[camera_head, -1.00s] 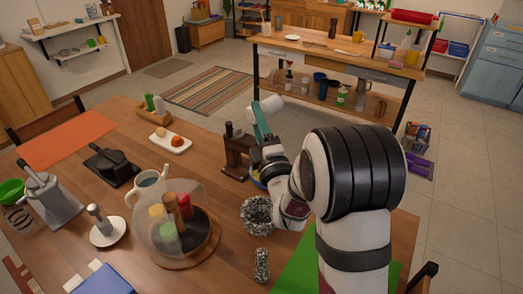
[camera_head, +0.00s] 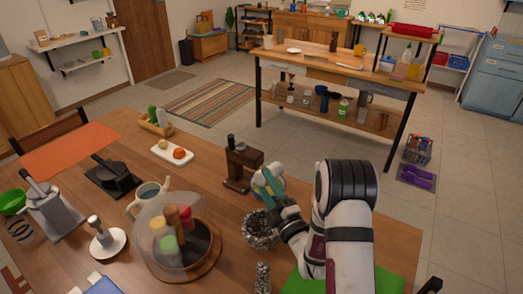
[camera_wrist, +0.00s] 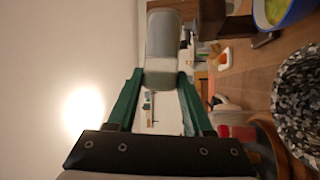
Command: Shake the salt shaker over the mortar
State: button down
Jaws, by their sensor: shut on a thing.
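The salt shaker (camera_wrist: 163,48) is a pale grey-white cylinder between the green fingertips in the wrist view, pointing away from my gripper (camera_wrist: 158,82). In the head view, my gripper (camera_head: 270,187) is above the rear of the mortar. The shaker is hard to make out there. The mortar (camera_head: 258,232) is a black-and-white speckled stone bowl on the table, partly covered by my arm. Its speckled side also shows at the right edge of the wrist view (camera_wrist: 297,105). My gripper is shut on the shaker, apart from the mortar.
A speckled pestle (camera_head: 263,277) stands in front of the mortar. A glass dome (camera_head: 170,243) over several spice jars is close on the left. A dark wooden stand (camera_head: 240,165) is behind. A blue bowl with yellow-green inside (camera_wrist: 282,10) shows in the wrist view. A green mat (camera_head: 300,284) lies at right.

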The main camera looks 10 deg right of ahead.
notch_tip(320, 180, down, 6)
jog(key=s+g+y, duration=0.1)
jog(key=s+y, duration=0.1)
jog(key=s, duration=0.1)
notch_tip(320, 180, up, 8)
jog(key=m+g, duration=0.7)
jog(key=m, duration=0.5)
jog(key=shift+s+a+r, duration=0.15)
jog(key=shift+s+a, duration=0.1)
jog(key=shift+a, duration=0.05)
notch_tip(320, 180, down, 8)
jog(key=w+d+n+t+y, duration=0.1)
jog(key=n+t, duration=0.7)
jog(key=n, duration=1.1)
jog(key=shift+f+y, duration=0.25)
jog(key=shift+y, duration=0.65)
